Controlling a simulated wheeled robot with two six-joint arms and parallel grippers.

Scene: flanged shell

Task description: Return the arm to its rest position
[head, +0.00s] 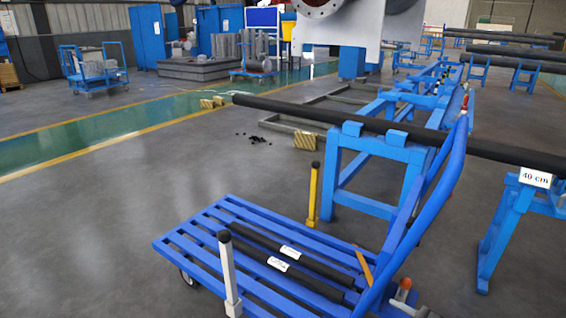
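Neither my left nor my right gripper shows in the head view, and I cannot make out either arm there. A blue slatted cart (190,246) stands low in front, from the middle to the right. Two dark tubes with white labels lie side by side on its slats: a farther tube (325,267) and a nearer tube (305,283). Nothing is seen holding them.
A white post (229,278) and a yellow post (313,196), both black-tipped, stand at the cart. A long black pipe (350,127) rests on blue trestles (375,150) behind it. The grey floor (90,225) at left is clear.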

